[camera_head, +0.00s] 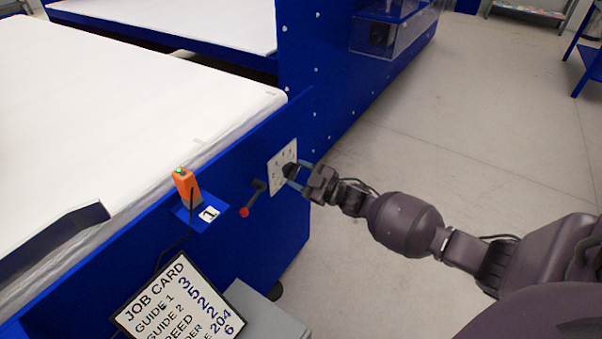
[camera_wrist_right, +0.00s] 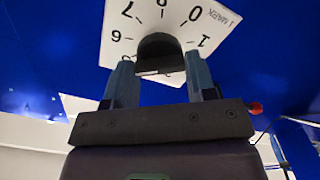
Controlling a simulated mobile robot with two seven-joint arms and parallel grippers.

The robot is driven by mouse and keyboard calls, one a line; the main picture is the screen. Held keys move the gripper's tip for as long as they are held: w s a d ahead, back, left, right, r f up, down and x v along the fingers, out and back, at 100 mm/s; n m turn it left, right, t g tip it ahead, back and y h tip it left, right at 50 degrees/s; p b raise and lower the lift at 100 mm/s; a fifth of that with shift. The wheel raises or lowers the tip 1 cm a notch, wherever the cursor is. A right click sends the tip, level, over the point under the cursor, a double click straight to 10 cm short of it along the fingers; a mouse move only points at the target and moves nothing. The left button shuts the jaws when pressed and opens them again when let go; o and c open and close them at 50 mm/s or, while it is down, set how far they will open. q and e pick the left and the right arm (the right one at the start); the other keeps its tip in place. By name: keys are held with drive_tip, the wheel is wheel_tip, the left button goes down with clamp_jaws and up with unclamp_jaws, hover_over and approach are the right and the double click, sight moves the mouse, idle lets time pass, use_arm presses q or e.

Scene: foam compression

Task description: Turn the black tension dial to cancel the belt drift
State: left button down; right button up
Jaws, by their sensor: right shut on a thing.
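The black tension dial (camera_head: 289,171) sits on a white numbered plate (camera_head: 276,176) on the blue side panel of the machine. In the right wrist view the dial (camera_wrist_right: 158,52) stands in front of the plate (camera_wrist_right: 200,30), where 7, 6, 0 and 1 can be read. My right gripper (camera_head: 294,175) reaches in from the right and is shut on the dial, one finger on each side. The right gripper's fingers (camera_wrist_right: 160,80) also show in the right wrist view. The white belt (camera_head: 130,90) lies on the machine. My left gripper is not in view.
A lever with a red knob (camera_head: 244,212) is left of the dial plate. An orange handset (camera_head: 186,186) stands on a blue bracket. A job card (camera_head: 175,305) is at the bottom, beside a grey box (camera_head: 265,318). The floor (camera_head: 450,130) on the right is clear.

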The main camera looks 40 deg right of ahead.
drive_tip(key=n, duration=0.3)
drive_tip(key=shift+n, duration=0.4)
drive_tip(key=n, duration=0.2)
drive_tip(key=shift+f+n, duration=0.1)
drive_tip(key=shift+n, duration=2.4)
drive_tip(key=o, duration=0.9)
drive_tip(key=shift+o, duration=0.2)
